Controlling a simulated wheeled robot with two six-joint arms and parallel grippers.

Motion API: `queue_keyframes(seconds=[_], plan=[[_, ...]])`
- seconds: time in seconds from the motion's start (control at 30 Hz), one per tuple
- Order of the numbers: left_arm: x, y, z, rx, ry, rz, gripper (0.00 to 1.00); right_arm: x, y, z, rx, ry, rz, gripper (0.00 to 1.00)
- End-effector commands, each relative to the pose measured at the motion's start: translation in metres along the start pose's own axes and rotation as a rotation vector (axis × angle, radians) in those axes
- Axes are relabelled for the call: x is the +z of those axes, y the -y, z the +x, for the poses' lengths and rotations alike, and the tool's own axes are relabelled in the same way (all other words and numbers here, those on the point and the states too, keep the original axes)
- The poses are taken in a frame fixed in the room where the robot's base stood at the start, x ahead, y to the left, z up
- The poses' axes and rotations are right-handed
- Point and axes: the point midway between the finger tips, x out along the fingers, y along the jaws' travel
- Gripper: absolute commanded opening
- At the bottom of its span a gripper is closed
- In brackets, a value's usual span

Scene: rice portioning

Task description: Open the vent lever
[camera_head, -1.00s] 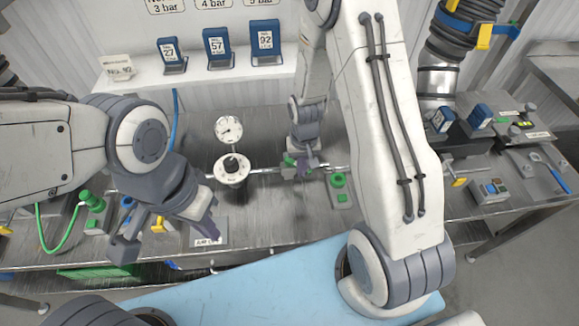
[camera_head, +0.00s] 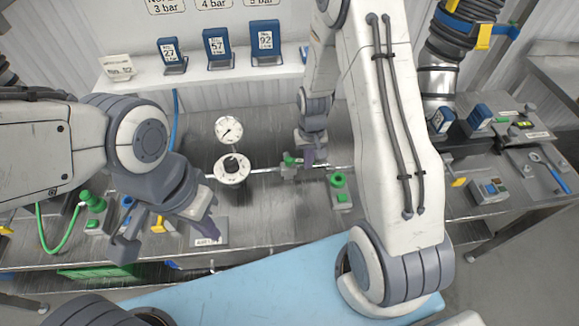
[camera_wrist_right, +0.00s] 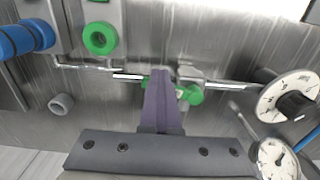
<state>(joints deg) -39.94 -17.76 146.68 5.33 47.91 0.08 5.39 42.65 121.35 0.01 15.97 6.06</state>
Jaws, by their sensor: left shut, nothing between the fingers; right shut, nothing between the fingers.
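A green-handled valve (camera_head: 289,162) sits on the thin metal pipe on the bench; I take it to be the vent lever. It also shows in the right wrist view (camera_wrist_right: 191,94), partly behind my fingers. My right gripper (camera_head: 309,156) is shut and empty, just right of the green handle in the head view. In the wrist view its purple fingers (camera_wrist_right: 160,95) overlap the pipe beside the valve; I cannot tell whether they touch. My left gripper (camera_head: 172,240) is shut and empty over the bench's front left, away from the valve.
A dial gauge (camera_head: 228,130) and a round white dial with a black knob (camera_head: 232,168) stand left of the valve. A green button post (camera_head: 338,181) is to its right. Blue numbered blocks (camera_head: 217,46) stand on the rear shelf.

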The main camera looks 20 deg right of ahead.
Motion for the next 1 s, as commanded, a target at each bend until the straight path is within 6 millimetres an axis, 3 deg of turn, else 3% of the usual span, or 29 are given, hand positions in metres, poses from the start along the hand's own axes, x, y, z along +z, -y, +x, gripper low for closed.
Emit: queue_keyframes(seconds=[0.17, 0.67, 1.0], plan=[[0.0, 0.0, -0.001, 0.0, 0.0, 0.0, 0.0, -0.009, -0.006, 0.0, 0.0, 0.0, 0.0, 0.0], [0.0, 0.0, -0.002, 0.0, 0.0, 0.0, 0.0, -0.013, -0.006, -0.002, 0.0, -0.001, 0.0, 0.0], [-0.002, -0.002, -0.032, 0.0, 0.0, 0.0, 0.0, -0.008, -0.006, -0.038, 0.0, -0.001, 0.0, 0.0]])
